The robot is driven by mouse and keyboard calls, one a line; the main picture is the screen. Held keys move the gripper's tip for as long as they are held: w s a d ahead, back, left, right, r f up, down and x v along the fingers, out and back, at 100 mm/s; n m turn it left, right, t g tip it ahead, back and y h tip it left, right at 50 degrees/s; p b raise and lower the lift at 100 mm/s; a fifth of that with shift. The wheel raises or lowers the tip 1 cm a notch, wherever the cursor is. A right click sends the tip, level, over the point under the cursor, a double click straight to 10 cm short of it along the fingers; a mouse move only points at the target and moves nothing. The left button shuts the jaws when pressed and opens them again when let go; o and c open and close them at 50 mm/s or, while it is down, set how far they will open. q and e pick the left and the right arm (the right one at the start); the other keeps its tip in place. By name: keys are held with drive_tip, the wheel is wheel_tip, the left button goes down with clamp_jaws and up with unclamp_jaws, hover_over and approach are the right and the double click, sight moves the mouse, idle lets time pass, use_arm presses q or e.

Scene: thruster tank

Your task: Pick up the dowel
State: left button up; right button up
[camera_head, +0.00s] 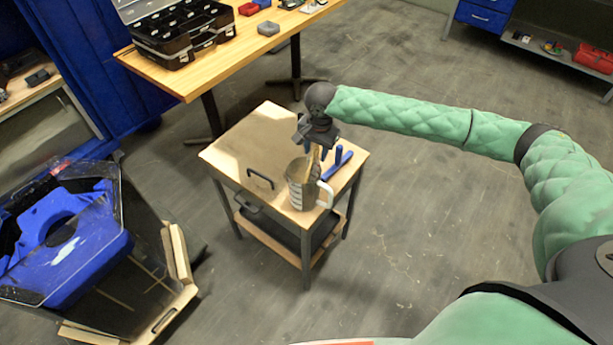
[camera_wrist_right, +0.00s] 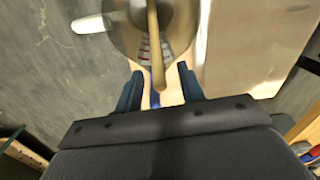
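The dowel (camera_wrist_right: 154,45) is a thin, light wooden rod. It leans in a grey measuring jug (camera_head: 302,189) with a pale handle on the small wooden table. In the head view the dowel (camera_head: 313,160) shows just below my right gripper (camera_head: 318,148), which hangs over the jug. In the right wrist view the right gripper (camera_wrist_right: 160,86) has its two blue fingers apart, with the dowel's end between them and gaps on both sides. The jug (camera_wrist_right: 122,35) is beyond the fingertips. The dowel's lower end is hidden in the jug. My left gripper is out of view.
The small table (camera_head: 240,149) also holds a blue-handled tool (camera_head: 339,160) right of the jug and a black handle (camera_head: 260,179) at left. A blue thruster in a clear tank (camera_head: 75,235) stands at left. A workbench (camera_head: 255,55) with an open toolbox (camera_head: 180,30) is behind.

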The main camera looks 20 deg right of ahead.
clamp_jaws()
idle(0.3)
